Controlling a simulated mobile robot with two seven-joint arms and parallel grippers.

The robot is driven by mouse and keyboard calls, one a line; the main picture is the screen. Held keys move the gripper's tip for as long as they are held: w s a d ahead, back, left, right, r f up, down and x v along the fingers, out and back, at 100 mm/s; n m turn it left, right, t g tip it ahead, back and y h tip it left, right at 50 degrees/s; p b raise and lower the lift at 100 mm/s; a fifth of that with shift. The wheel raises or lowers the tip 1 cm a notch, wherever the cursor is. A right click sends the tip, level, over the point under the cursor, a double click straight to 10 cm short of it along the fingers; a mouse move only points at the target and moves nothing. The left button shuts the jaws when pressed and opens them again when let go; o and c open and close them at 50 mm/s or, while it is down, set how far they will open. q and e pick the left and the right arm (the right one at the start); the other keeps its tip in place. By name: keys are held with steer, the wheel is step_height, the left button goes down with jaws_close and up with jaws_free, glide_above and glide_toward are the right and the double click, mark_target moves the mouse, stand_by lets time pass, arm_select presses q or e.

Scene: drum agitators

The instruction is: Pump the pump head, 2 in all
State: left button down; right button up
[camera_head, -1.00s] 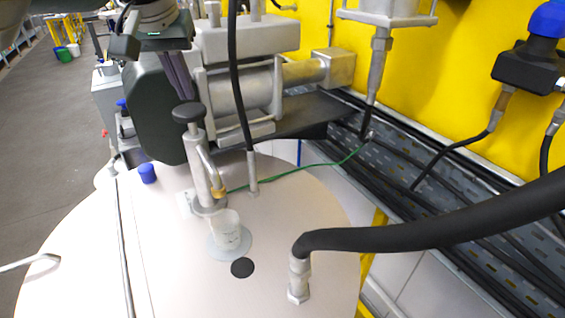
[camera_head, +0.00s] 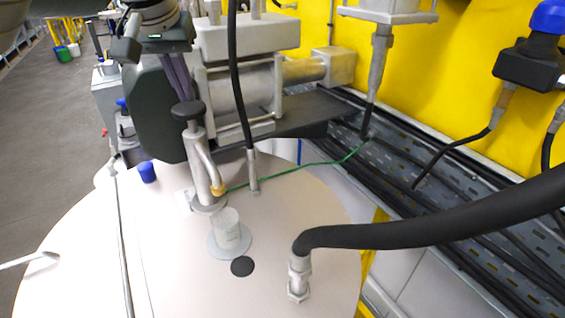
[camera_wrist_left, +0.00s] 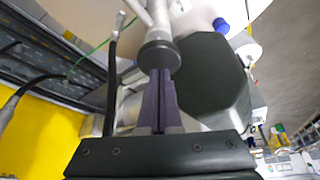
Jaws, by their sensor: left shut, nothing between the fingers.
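The pump head (camera_head: 187,110) is a dark round knob on top of an upright grey metal pump body (camera_head: 196,160) with a curved spout ending in a brass tip (camera_head: 218,190). The pump stands on the pale drum top (camera_head: 90,240). My left gripper (camera_head: 184,99) points down with its fingers closed and empty, its tips right at the top of the pump head. In the left wrist view the closed fingers (camera_wrist_left: 160,74) reach the pump head (camera_wrist_left: 158,55). I cannot tell whether they press on it. My right gripper is not in view.
A clear cup (camera_head: 226,224) stands on a round pad below the spout. A black hose (camera_head: 238,75) comes down just right of the pump, and a thick black hose (camera_head: 420,238) crosses the right. A dark motor housing (camera_head: 150,105) stands behind. A blue cap (camera_head: 147,172) sits to the left.

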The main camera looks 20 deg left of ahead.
mark_target(188, 107)
arm_select(q)
steer(key=shift+f+b, duration=1.1)
steer(key=shift+f, duration=0.8)
steer(key=shift+r, duration=0.1)
step_height(188, 107, up, 4)
steer(key=p, duration=0.5)
steer(key=shift+r, duration=0.2)
steer(key=shift+f, duration=0.2)
